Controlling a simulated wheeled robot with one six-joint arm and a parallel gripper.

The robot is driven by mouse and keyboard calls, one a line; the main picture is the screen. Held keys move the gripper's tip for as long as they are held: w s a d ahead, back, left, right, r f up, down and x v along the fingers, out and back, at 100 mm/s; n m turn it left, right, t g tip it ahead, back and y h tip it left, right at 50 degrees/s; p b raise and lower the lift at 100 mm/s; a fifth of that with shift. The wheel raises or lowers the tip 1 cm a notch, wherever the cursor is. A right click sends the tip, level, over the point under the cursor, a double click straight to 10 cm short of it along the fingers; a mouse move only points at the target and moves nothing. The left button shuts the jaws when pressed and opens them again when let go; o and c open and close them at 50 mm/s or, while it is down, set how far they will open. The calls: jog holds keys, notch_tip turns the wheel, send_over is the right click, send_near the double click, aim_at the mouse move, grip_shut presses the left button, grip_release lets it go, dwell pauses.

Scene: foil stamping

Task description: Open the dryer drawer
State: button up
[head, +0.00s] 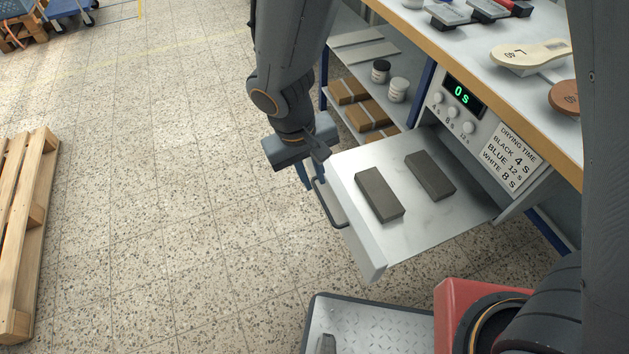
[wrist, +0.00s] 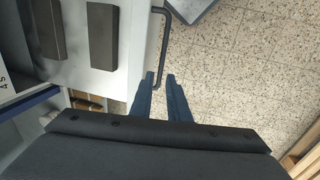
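The dryer drawer (head: 428,224) is pulled well out from the unit below the workbench. Its light grey front panel carries a dark bar handle (head: 328,205). The handle also shows in the wrist view (wrist: 164,45), running along the drawer's edge. My gripper (head: 308,180) is at the far end of the handle. In the wrist view its two blue fingers (wrist: 160,77) are apart, with the handle's near end between them and a visible gap. Two dark grey blocks, one (head: 379,194) nearer the front and one (head: 430,175) farther in, lie on the drawer's surface.
The control panel (head: 470,108) above the drawer shows "0 s" and a drying-time label. Shelves with boxes (head: 365,115) and jars (head: 389,82) stand behind my arm. A wooden pallet (head: 30,215) lies at left. The floor between is clear.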

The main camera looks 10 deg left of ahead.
jog(key=shift+s+a+r, duration=0.15)
jog(key=shift+a+r, duration=0.05)
jog(key=shift+r, duration=0.9)
jog(key=shift+s+a+r, duration=0.1)
jog(key=shift+a+r, duration=0.05)
jog(key=shift+r, duration=0.9)
jog(key=d+r+m+y+p, duration=0.1)
jog(key=d+r, duration=0.4)
jog(key=d, duration=0.9)
jog(key=s+d+r+m+g+p, duration=0.1)
jog(key=d+r+m+p, duration=0.2)
jog(key=d, duration=1.1)
notch_tip(320, 180, up, 3)
jog(key=m, duration=0.2)
jog(key=shift+s+d+r+m+y+p, duration=0.2)
jog(key=shift+s+d+m+y+p, duration=0.1)
jog(key=shift+d+m+y, duration=0.1)
